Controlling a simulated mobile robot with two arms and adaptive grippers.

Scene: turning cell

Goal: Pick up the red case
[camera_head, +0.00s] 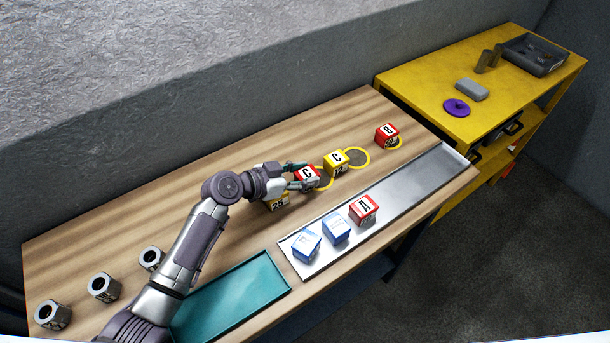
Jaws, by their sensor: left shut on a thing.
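Three red cases show in the head view. One red case marked C (308,175) is between the fingers of my left gripper (301,177), which is shut on it. It is at the row of yellow rings on the wooden table; I cannot tell whether it is lifted. Another red case marked B (386,135) stands at the far right ring. A third red case marked A (364,208) sits in the metal tray (410,187). My right gripper is not in view.
A yellow case marked C (336,161) stands close right of the held case. Another yellow case (278,203) is partly hidden under my gripper. Two blue cases (307,243) lie in the metal tray. A teal tray (232,298) and steel hexagonal parts (104,286) are nearer.

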